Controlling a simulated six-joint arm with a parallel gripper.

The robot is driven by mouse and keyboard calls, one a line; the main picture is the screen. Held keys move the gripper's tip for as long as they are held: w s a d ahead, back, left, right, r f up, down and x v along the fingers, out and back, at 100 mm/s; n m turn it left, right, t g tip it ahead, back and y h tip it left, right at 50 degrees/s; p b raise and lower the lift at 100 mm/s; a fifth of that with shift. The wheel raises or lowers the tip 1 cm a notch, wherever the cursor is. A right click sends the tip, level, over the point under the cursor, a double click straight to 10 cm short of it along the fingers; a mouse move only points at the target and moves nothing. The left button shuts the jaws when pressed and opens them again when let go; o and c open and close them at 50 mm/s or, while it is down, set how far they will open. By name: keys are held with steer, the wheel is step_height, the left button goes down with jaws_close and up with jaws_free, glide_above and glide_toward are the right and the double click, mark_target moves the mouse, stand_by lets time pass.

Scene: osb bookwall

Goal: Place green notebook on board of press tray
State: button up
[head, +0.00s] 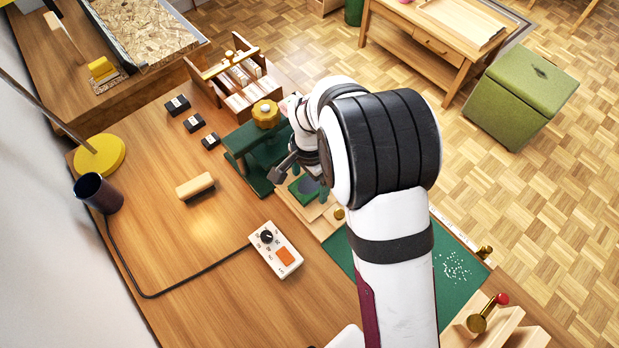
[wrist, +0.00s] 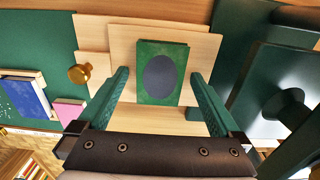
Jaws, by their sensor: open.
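The green notebook (wrist: 148,88), with a dark oval on its cover, lies flat on a pale wooden board (wrist: 120,50) in the wrist view. It also shows partly in the head view (head: 303,188), beside the green press (head: 247,140). My gripper (wrist: 160,76) is open, with one green finger on each side of the notebook and a visible gap to each. Nothing is held. A brass knob (wrist: 79,73) stands on the pale wood left of the board. In the head view my arm hides part of the board.
The press (wrist: 285,95) stands close on the right in the wrist view. A blue book (wrist: 28,98) and a pink one (wrist: 70,110) lie at left. In the head view, a control box (head: 275,250), wooden block (head: 195,186) and dark cup (head: 98,193) stand on the bench.

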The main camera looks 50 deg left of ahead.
mark_target(310, 185)
step_height(310, 185, up, 12)
steer(key=w+d+r+m, duration=0.1)
steer(key=w+d+r, duration=0.3)
steer(key=d, duration=0.4)
steer(key=s+d+r+m, duration=0.1)
steer(key=d+r, duration=0.1)
steer(key=d, duration=0.7)
steer(key=s+d+r+m, duration=0.2)
steer(key=d+r, duration=0.1)
steer(key=d, duration=0.7)
steer(key=s+d+f+m+y, duration=0.1)
steer(key=s+d+f, duration=0.1)
steer(key=s+d, duration=0.5)
steer(key=shift+s+d+m+y, duration=0.3)
steer(key=shift+s+y, duration=0.1)
steer(key=shift+s, duration=0.2)
